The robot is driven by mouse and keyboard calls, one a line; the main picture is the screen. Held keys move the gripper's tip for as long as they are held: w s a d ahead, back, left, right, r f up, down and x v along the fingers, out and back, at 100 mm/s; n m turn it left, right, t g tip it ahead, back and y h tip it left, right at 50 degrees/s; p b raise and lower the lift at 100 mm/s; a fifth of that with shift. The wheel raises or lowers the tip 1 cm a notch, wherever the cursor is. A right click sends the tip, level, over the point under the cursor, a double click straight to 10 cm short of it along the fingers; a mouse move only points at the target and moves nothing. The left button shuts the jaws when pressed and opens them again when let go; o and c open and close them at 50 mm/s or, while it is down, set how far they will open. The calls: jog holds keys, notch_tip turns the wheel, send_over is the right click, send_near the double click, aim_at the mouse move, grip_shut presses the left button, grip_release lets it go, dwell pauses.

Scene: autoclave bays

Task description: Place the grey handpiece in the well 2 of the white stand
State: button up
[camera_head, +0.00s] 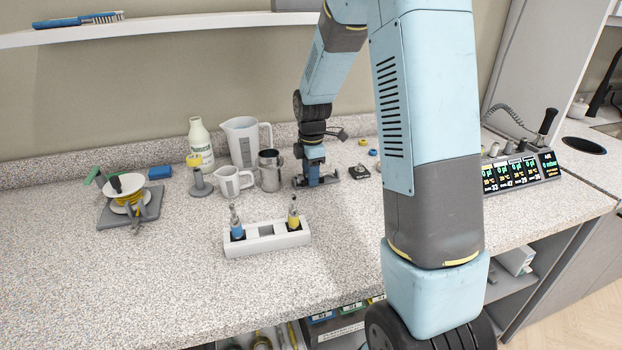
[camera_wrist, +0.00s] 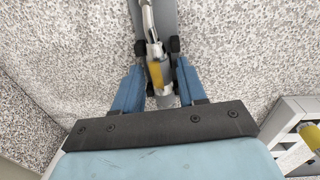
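The white stand (camera_head: 275,243) is on the counter, with a blue handpiece (camera_head: 237,229) in its left well and a yellow one (camera_head: 293,217) in its right well. Its middle well looks empty. The stand's corner shows in the wrist view (camera_wrist: 281,113). My gripper (camera_head: 315,180) is down at the counter behind the stand. In the wrist view, a handpiece with a silver neck, yellow band and grey end (camera_wrist: 152,52) lies over a grey strip with black blocks beside it. My blue fingers (camera_wrist: 158,82) straddle it, apart; no firm contact shows.
A steel jug (camera_head: 270,171), small white jug (camera_head: 232,183), larger jug (camera_head: 244,143) and white bottle (camera_head: 200,142) stand left of my gripper. A display unit (camera_head: 520,172) is right. The front left counter is clear.

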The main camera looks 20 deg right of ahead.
grip_shut()
jog(key=shift+r, duration=0.15)
jog(key=shift+r, duration=0.25)
notch_tip(320, 180, up, 3)
jog(key=shift+f, duration=0.2)
jog(key=s+r, duration=0.9)
jog(key=s, duration=0.5)
jog(key=shift+r, duration=0.3)
